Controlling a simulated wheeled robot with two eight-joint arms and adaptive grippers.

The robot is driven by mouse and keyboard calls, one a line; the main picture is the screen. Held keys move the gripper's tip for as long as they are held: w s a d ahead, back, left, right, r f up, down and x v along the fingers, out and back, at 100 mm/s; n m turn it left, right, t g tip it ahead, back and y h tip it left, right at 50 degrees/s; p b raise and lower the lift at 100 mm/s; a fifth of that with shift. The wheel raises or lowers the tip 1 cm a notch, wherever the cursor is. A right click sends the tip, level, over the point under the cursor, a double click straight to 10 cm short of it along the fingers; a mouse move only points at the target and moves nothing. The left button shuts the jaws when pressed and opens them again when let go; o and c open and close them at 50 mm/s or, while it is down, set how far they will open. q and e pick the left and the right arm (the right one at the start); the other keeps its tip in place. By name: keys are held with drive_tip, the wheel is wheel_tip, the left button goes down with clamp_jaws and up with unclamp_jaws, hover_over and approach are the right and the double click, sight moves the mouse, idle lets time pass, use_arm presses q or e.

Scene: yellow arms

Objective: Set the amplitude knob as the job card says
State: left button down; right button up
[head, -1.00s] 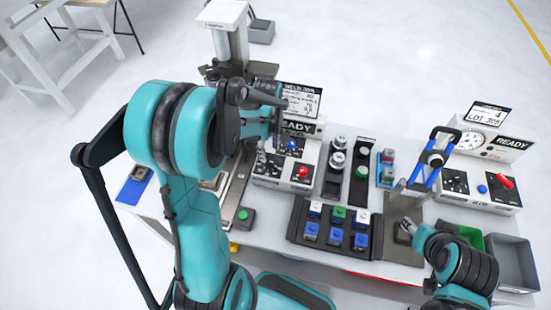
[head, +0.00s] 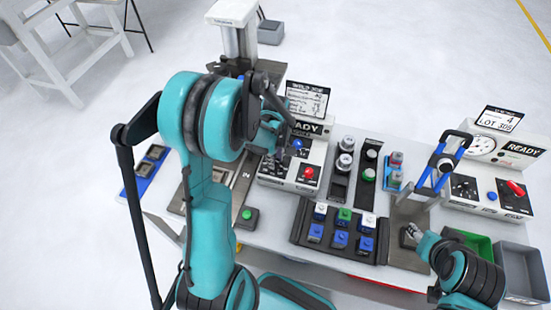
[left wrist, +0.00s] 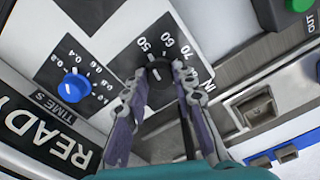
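The black amplitude knob (left wrist: 158,73) is on the welder panel in the left wrist view, beside a scale with 50, 60 and 70. My left gripper (left wrist: 160,72) has one fingertip on each side of it, and I see no clear grip on it. In the head view my left gripper (head: 280,148) is at the left of the welder box (head: 315,150) and hides part of its panel. The job card (head: 306,100) stands behind the box, its text too small to read. My right gripper (head: 412,232) is low over a dark plate, its fingers too small to judge.
A blue TIME S knob (left wrist: 75,85) sits near the black knob, and a red knob (head: 308,173) is on the box front. A second READY box (head: 500,165) stands at the right. A button tray (head: 335,231) and a blue-handled stand (head: 441,160) are between.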

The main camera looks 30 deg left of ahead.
use_arm(q)
drive_tip(key=shift+m, duration=0.4)
drive_tip(key=m+b, duration=0.1)
drive_tip(key=m, duration=0.1)
drive_tip(key=shift+f+m, duration=0.1)
drive_tip(key=shift+m, duration=0.2)
drive_tip(key=m+b, duration=0.1)
drive_tip(key=m, duration=0.3)
drive_tip(key=shift+m+b, duration=0.3)
drive_tip(key=m+b, duration=0.1)
drive_tip(key=m, duration=0.3)
drive_tip(key=shift+m, duration=1.8)
drive_tip(key=c, duration=1.2)
unclamp_jaws()
